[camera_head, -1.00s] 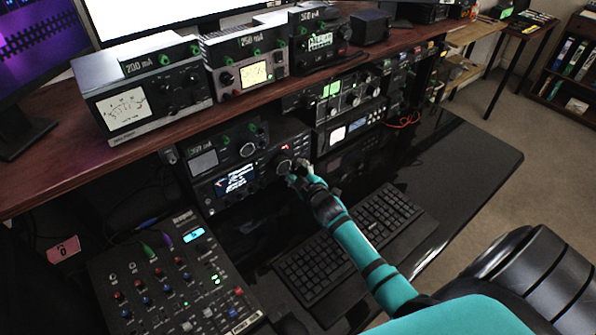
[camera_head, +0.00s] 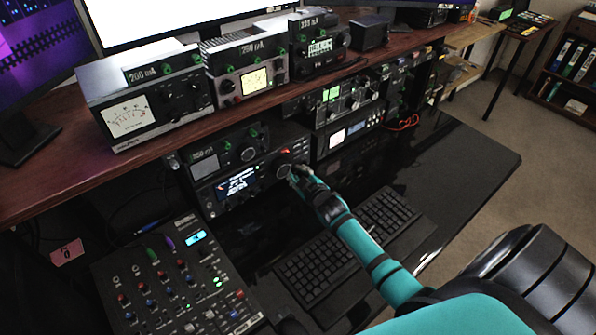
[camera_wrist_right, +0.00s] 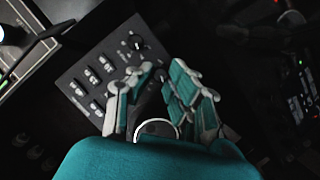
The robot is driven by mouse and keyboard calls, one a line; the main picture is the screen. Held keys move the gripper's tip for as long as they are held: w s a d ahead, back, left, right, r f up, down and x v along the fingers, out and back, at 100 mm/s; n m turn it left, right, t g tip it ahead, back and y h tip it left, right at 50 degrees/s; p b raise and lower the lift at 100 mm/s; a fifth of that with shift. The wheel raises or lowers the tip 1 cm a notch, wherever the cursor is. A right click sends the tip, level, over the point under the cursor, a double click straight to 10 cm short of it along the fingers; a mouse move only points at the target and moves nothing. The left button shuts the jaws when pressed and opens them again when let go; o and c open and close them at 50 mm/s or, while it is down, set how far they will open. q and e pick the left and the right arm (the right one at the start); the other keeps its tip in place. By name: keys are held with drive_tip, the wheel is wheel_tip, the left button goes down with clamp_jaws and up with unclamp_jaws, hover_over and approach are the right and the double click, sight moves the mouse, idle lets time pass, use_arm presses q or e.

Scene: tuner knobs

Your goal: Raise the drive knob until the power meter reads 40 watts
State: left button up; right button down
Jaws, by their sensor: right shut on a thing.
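My right gripper (camera_head: 294,175) reaches the front of a black radio with a lit display (camera_head: 238,184). It is shut on a round knob (camera_head: 283,170) at the right of that display; the fingers partly cover it. I cannot read the knob's label. In the right wrist view the fingers (camera_wrist_right: 162,95) close around a dark round part, with the contact mostly hidden. A silver box with a white needle dial (camera_head: 130,115) stands on the shelf at the left. Beside it is a box with a yellow lit dial (camera_head: 256,81). The dial scales are too small to read. My left gripper is not in view.
A mixer with many small knobs (camera_head: 170,285) lies at the lower left. A black keyboard (camera_head: 340,245) lies under my right forearm. More radio units (camera_head: 345,120) stand right of the hand, under the wooden shelf (camera_head: 60,165). The glossy desk at the right is clear.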

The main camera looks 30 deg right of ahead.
drive_tip(key=shift+d+r+m+y+p, duration=0.1)
drive_tip(key=shift+r+m+y+p, duration=0.25)
drive_tip(key=shift+m+p, duration=0.3)
drive_tip(key=shift+f+m+y, duration=0.15)
drive_tip(key=shift+m+y, duration=0.1)
drive_tip(key=shift+y, duration=0.1)
drive_tip(key=shift+d+f+m+g+y+p, duration=0.15)
drive_tip(key=shift+m+g+y+p, duration=0.15)
drive_tip(key=shift+m+y+p, duration=0.15)
drive_tip(key=shift+m+y, duration=0.25)
drive_tip(key=shift+m, duration=0.3)
drive_tip(key=shift+m+y+b, duration=0.5)
drive_tip(key=shift+m+b, duration=0.3)
drive_tip(key=c, duration=1.3)
unclamp_jaws()
drive_tip(key=shift+o, duration=0.2)
